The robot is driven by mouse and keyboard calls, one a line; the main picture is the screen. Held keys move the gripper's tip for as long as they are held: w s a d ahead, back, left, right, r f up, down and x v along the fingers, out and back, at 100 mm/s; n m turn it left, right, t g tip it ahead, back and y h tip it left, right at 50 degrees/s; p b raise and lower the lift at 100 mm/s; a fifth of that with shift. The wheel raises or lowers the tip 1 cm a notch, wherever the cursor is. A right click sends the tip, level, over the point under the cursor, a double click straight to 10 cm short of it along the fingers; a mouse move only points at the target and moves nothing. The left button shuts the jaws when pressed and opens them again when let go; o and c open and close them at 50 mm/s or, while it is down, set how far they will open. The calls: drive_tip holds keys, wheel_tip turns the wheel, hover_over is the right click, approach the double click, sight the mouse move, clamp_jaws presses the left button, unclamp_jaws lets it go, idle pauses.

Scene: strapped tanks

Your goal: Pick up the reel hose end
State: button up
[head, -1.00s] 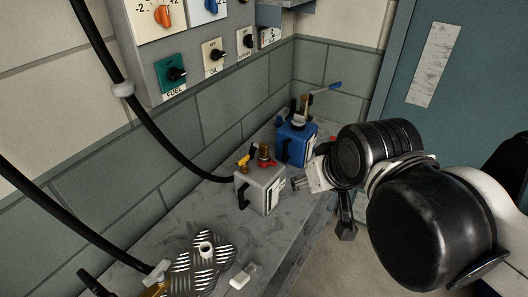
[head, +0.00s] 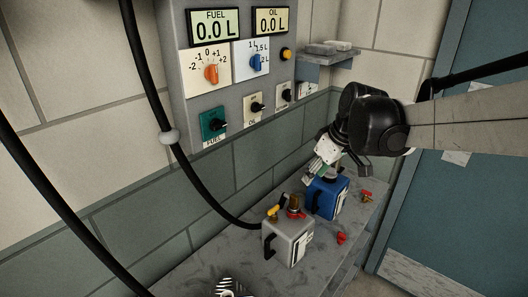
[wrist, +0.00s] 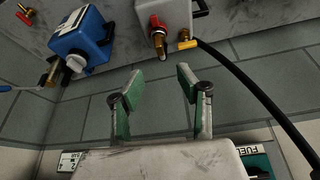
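Two black hoses show in the head view. One hose (head: 150,110) hangs past the control panel and runs behind the grey tank (head: 290,240); its end is hidden there. The other hose (head: 62,208) runs down the left side and out at the bottom edge. I cannot tell which is the reel hose. In the wrist view a hose (wrist: 262,98) reaches the grey tank beside its yellow-handled valve (wrist: 187,45). My gripper (wrist: 155,85) is open and empty, with green finger pads. In the head view it is above the blue tank (head: 327,197).
A control panel (head: 237,75) with dials and displays is on the wall. A small shelf (head: 330,57) projects right of it. Red-handled fittings (head: 341,238) lie on the grey bench (head: 215,255). A blue-grey door (head: 430,215) stands at right.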

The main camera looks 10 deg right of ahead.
sight(296, 196)
drive_tip(key=shift+n, duration=0.4)
drive_tip(key=x, duration=0.3)
drive_tip(key=w+x, duration=0.1)
drive_tip(key=x, duration=0.5)
drive_tip(key=shift+w+d, duration=0.1)
drive_tip(key=shift+w, duration=0.35)
drive_tip(key=shift+s+a+x, duration=0.1)
drive_tip(key=shift+s+x, duration=0.1)
drive_tip(key=shift+x, duration=1.25)
drive_tip(key=shift+s+a+x, duration=0.1)
drive_tip(key=shift+s+x, duration=0.1)
drive_tip(key=shift+x, duration=1.2)
drive_tip(key=shift+f, duration=0.1)
drive_tip(key=shift+c, duration=0.4)
clamp_jaws()
